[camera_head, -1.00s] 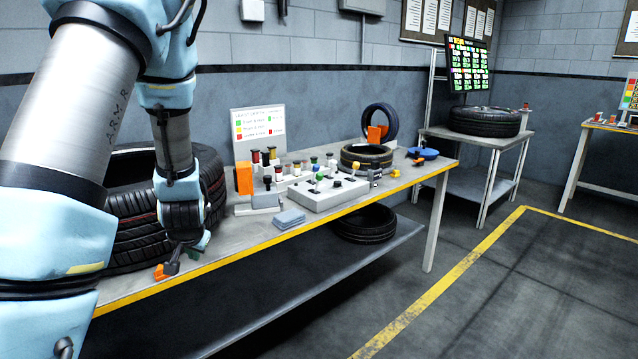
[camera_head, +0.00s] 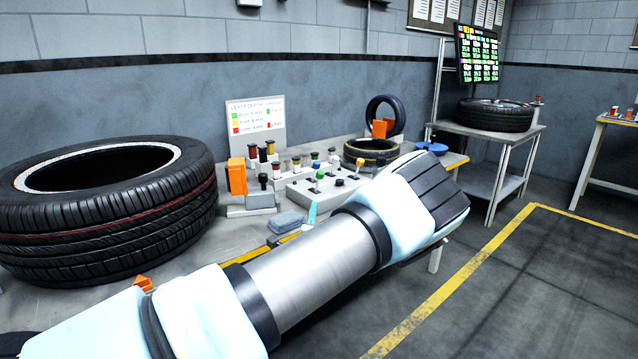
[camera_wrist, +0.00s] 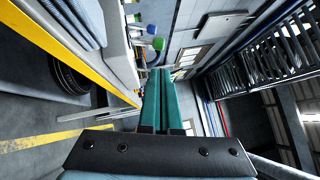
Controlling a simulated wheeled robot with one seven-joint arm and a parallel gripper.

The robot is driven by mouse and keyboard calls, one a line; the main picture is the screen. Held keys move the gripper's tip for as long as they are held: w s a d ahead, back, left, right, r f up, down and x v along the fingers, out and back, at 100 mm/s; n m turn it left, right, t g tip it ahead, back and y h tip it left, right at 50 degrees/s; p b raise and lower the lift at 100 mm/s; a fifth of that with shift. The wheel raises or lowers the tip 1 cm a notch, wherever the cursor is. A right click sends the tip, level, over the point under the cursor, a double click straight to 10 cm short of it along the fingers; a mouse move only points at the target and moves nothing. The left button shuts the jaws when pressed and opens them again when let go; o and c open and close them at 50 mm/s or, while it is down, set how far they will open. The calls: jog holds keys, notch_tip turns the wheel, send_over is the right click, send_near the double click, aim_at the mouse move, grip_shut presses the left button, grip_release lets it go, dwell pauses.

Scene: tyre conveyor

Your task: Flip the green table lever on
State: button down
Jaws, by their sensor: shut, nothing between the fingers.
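A pale lever box (camera_head: 300,193) sits on the long workbench, with several short levers with coloured knobs on it. The green lever knob (camera_head: 320,175) stands near its middle. In the wrist view, which is turned on its side, a green knob (camera_wrist: 158,43) shows just beyond the fingertips, with a small gap visible in the picture. My gripper (camera_wrist: 163,72) has long teal fingers, which are shut and empty. In the head view my forearm crosses in front of the bench and hides most of the gripper. I cannot tell whether the fingers touch the lever.
A large tyre (camera_head: 105,215) lies on the bench at left. An orange block (camera_head: 237,177), a grey-blue cloth (camera_head: 286,222) and a sign (camera_head: 257,128) are near the lever box. A small tyre (camera_head: 371,152) lies behind it. The floor at right is open.

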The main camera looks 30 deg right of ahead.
jog(key=shift+w, duration=0.1)
jog(key=p, duration=0.4)
send_near(319, 176)
jog(key=x, duration=0.5)
jog(key=shift+w+d, duration=0.1)
jog(key=shift+d, duration=0.1)
jog(key=shift+w+d+p, duration=0.35)
jog(key=shift+w+d, duration=0.05)
jog(key=shift+w, duration=0.2)
jog(key=shift+r, duration=0.2)
